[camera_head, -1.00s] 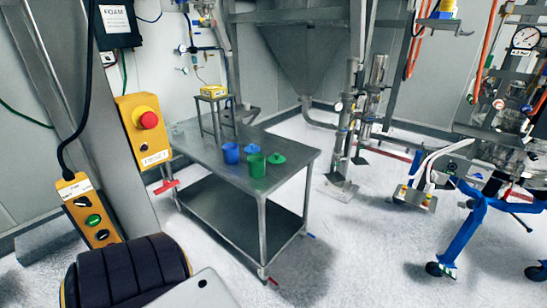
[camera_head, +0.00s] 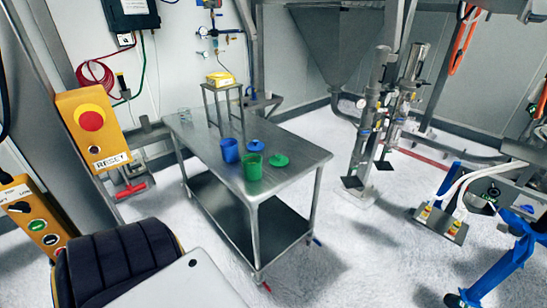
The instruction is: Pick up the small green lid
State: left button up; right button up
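The small green lid (camera_head: 279,160) lies flat on the steel table (camera_head: 297,172), with a small knob on top. It is right of the green cup (camera_head: 252,168), which stands upright near the table's front edge. A blue cup (camera_head: 230,151) stands to the left, and a blue lid (camera_head: 255,146) lies behind the green cup. Neither of my grippers shows in the view.
A yellow control box with a red button (camera_head: 92,122) is at the left. Steel pipework (camera_head: 372,130) stands right of the table. Open floor lies in front.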

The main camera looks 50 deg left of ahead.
aim_at(278, 160)
jog(key=i+u, duration=0.4)
jog(key=i+l+u, duration=0.1)
jog(key=i+u, duration=0.15)
jog(key=u, duration=0.2)
jog(key=i+l+u, duration=0.1)
jog(key=i+u, duration=0.4)
jog(key=i+l+u, duration=0.25)
jog(key=u, duration=0.2)
